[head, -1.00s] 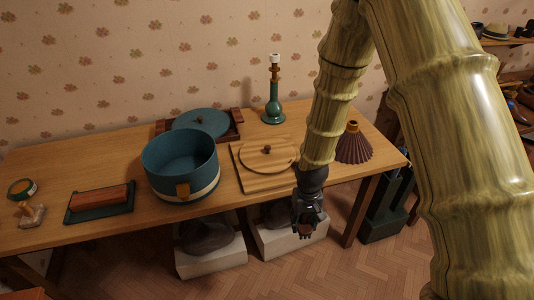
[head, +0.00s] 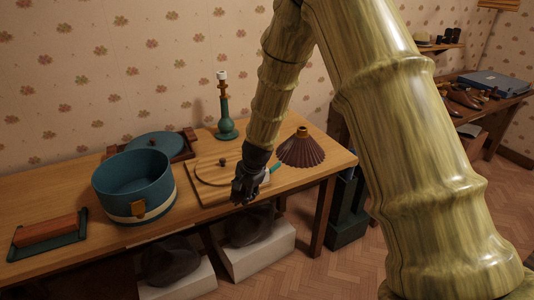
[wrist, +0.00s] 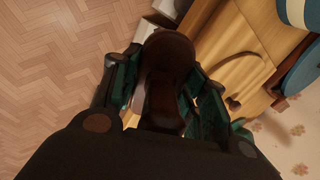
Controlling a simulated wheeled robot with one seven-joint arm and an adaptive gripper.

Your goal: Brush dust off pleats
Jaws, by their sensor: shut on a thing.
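The pleated lampshade (head: 301,152), dark red-brown with a wooden top, sits at the right end of the wooden table. My gripper (head: 244,192) is at the table's front edge, left of the shade and apart from it. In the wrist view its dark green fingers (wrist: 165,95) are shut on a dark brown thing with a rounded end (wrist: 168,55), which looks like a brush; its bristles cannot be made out. A small teal piece (head: 275,168) shows between gripper and shade; I cannot tell what it belongs to. A green lamp base (head: 226,120) stands behind.
A round blue box (head: 133,190) stands open on the table, its lid (head: 155,144) on a tray behind. A wooden board (head: 205,193) lies beside my gripper. A brown block on a green tray (head: 48,232) is at left. White boxes (head: 255,256) stand below.

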